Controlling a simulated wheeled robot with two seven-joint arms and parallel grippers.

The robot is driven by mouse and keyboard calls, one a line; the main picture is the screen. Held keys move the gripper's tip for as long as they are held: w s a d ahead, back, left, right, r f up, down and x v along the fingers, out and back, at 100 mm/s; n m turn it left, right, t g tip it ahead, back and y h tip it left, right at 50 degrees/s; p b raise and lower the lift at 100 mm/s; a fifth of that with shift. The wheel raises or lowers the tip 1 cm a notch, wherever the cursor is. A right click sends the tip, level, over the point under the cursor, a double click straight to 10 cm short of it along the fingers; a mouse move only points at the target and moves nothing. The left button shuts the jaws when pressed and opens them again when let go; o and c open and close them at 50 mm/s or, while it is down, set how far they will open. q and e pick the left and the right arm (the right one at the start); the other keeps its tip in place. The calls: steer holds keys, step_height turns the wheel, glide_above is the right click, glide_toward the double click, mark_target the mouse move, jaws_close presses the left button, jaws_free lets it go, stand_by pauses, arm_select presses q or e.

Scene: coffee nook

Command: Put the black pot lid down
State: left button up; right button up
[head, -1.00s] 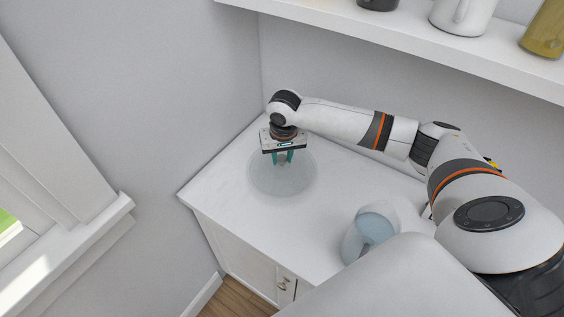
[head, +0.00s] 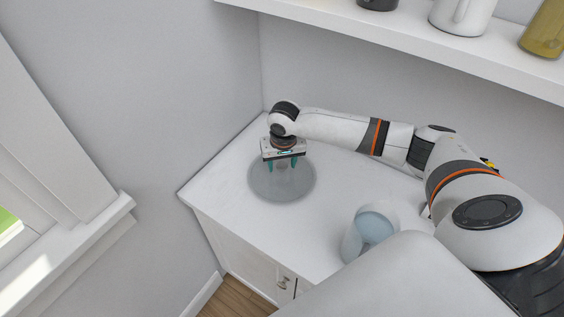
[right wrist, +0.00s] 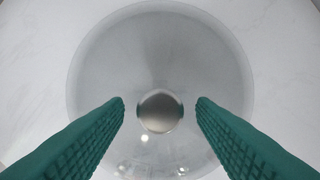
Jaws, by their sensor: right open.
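The pot lid (head: 262,187) is a round, see-through grey disc, not plainly black, with a shiny metal knob. It lies flat on the white counter near the back corner. In the right wrist view the lid (right wrist: 160,55) fills the middle and its knob (right wrist: 160,112) sits between the fingers. My right gripper (head: 283,166) is above the lid, pointing down. Its green fingers (right wrist: 160,104) are open, one on each side of the knob, with a gap on both sides. My left gripper is not in view.
A clear glass pitcher (head: 352,243) stands on the counter (head: 310,235), right of the lid and near my right arm. A wall shelf (head: 400,50) above holds a white jug (head: 462,14) and a yellow-green container (head: 545,30). The counter in front of the lid is bare.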

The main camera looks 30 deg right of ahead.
mark_target(283, 176)
step_height(283, 176, up, 12)
steer(key=s, duration=0.1)
steer(key=shift+s+a, duration=0.3)
steer(key=shift+a, duration=0.05)
stand_by(0.4)
